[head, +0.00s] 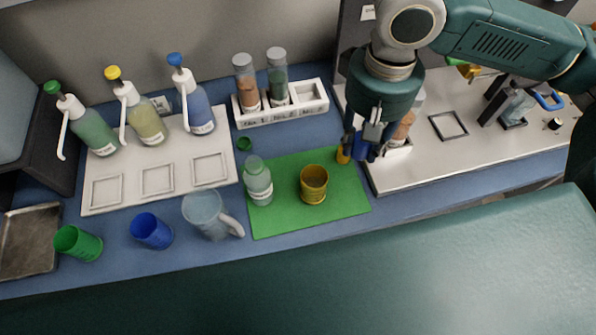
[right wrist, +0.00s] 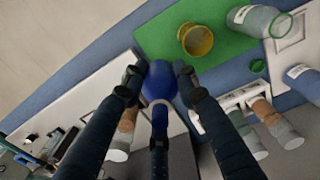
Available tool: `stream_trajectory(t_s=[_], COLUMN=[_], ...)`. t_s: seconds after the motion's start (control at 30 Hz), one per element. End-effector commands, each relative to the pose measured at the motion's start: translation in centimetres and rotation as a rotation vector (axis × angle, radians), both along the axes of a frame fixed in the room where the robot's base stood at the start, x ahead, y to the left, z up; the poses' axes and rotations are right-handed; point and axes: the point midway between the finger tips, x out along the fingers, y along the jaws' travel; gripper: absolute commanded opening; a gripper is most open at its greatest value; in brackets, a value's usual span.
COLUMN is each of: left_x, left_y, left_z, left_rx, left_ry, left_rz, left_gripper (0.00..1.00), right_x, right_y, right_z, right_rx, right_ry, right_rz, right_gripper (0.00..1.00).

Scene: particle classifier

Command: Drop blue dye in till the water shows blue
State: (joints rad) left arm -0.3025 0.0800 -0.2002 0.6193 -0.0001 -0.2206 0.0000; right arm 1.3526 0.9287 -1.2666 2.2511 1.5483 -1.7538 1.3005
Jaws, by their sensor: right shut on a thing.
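My right gripper (head: 362,148) hangs past the right edge of the green mat (head: 345,195). In the right wrist view, its fingers (right wrist: 160,70) are closed around a rounded blue thing (right wrist: 158,82), mostly hidden by the fingers in the head view. I cannot tell whether it holds dye. A yellow cup (head: 314,184) stands upright on the mat, left of the gripper. An uncapped, clear bottle (head: 258,186) with pale contents stands left of the cup. A blue-topped pump bottle (head: 198,108) with blue contents stands on the white tray at the left. My left gripper is out of view.
A clear jug (head: 205,214), a blue cup (head: 152,231) and a green cup (head: 77,243) stand along the front. Green (head: 92,130) and yellow (head: 145,122) pump bottles stand at the left. A white rack (head: 310,98) holds two jars at the back. A white board (head: 440,165) lies right.

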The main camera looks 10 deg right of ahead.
Motion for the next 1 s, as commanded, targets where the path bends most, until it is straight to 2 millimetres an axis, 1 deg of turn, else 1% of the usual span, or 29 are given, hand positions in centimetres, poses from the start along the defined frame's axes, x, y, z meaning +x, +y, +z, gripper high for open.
stream_trajectory(t_s=[0.17, 0.27, 0.37, 0.5, 0.57, 0.7, 0.87, 1.0], left_x=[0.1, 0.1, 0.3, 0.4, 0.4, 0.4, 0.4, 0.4], left_y=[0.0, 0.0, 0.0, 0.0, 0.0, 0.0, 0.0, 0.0], left_z=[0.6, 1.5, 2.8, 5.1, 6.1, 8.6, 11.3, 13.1], left_rx=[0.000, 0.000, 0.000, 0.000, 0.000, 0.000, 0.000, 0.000], left_ry=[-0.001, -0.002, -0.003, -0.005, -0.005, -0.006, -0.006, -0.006], left_rz=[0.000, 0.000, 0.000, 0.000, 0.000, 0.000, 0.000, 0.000], left_gripper=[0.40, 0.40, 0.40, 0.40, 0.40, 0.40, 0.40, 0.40], right_x=[0.4, 1.0, 1.9, 3.3, 3.8, 4.5, 4.2, 3.4], right_y=[0.4, 1.1, 2.2, 4.5, 5.6, 8.5, 11.4, 13.3], right_z=[0.1, 0.2, 0.2, 0.0, -0.2, -0.9, -1.8, -2.7], right_rx=[0.000, 0.001, 0.003, 0.006, 0.006, 0.009, 0.009, 0.008], right_ry=[0.002, 0.004, 0.006, 0.007, 0.007, 0.006, 0.006, 0.004], right_rz=[0.030, 0.085, 0.168, 0.318, 0.387, 0.543, 0.693, 0.791], right_gripper=[0.04, 0.04, 0.04, 0.04, 0.04, 0.04, 0.04, 0.04])
